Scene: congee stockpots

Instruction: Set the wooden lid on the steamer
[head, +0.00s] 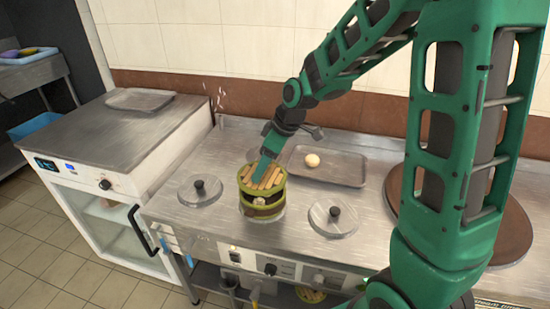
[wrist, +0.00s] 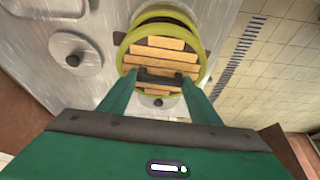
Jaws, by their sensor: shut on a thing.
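The wooden lid (head: 272,178), with pale slats and a green rim, is over the steamer (head: 264,213) on the steel counter. A dark gap with a pale bun (head: 260,201) inside shows between the lid and the steamer's front rim. I cannot tell whether the lid touches the steamer at the back. My gripper (head: 266,166) is above the lid. In the wrist view, my gripper (wrist: 160,79) is shut on the dark handle (wrist: 160,74) across the lid's slats (wrist: 158,43). A green rim shows around and beyond the lid there.
Metal pot lids with black knobs lie left (head: 198,192) and right (head: 338,222) of the steamer. Behind it, a tray (head: 345,171) holds a round bun (head: 312,160). A large brown round board (head: 398,190) is at the right. A white cabinet (head: 100,215) stands left.

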